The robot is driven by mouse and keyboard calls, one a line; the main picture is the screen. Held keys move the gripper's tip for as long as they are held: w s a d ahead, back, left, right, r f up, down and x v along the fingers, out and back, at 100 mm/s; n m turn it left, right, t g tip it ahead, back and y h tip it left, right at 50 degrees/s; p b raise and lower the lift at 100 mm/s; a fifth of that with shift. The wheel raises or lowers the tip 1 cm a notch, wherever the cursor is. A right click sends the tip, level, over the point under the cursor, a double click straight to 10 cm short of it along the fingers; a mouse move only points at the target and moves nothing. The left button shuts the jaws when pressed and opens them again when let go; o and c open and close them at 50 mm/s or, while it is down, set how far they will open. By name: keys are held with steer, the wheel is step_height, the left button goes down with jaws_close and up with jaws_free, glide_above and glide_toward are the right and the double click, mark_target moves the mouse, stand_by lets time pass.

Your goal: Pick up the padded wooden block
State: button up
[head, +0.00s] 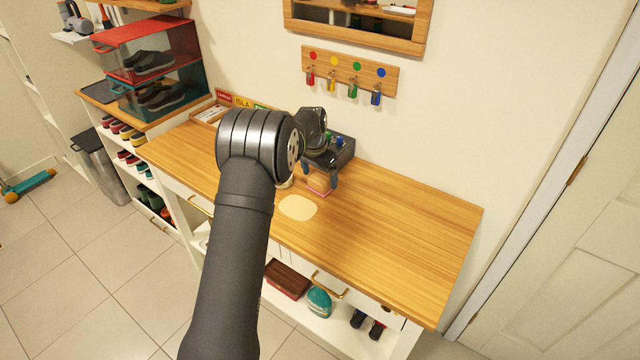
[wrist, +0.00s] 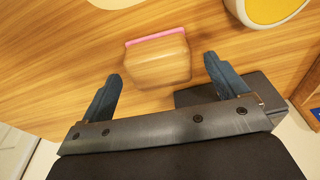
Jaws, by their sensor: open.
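The padded wooden block (wrist: 158,65) is a small light-wood block with a pink pad along its far side in the wrist view. It sits on the wooden counter, between and slightly beyond the fingertips of my gripper (wrist: 162,70). The jaws are open, with a gap on each side of the block, and neither finger appears to touch it. In the head view the block (head: 319,184) shows only partly, below my gripper (head: 320,174), with its pink edge visible. My arm and gripper hide part of the counter around it.
A dark box (head: 338,152) stands behind the gripper by the wall. A white-rimmed round thing with a yellow inside (wrist: 268,8) is near the block. A pale flat patch (head: 298,207) lies on the counter. The counter's right side (head: 410,225) is clear. Key hooks (head: 350,72) hang above.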

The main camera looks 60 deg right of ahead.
steer(key=shift+d+f, duration=0.2)
steer(key=shift+f, duration=0.85)
steer(key=c, duration=1.1)
steer(key=shift+r, duration=0.1)
steer(key=shift+r, duration=0.55)
step_height(320, 180, up, 3)
steer(key=shift+f, duration=0.1)
steer(key=s+a+r, duration=0.1)
steer(key=s+r, duration=0.6)
steer(key=s, duration=0.4)
steer(key=shift+s+a, duration=0.2)
steer(key=shift+s, duration=0.15)
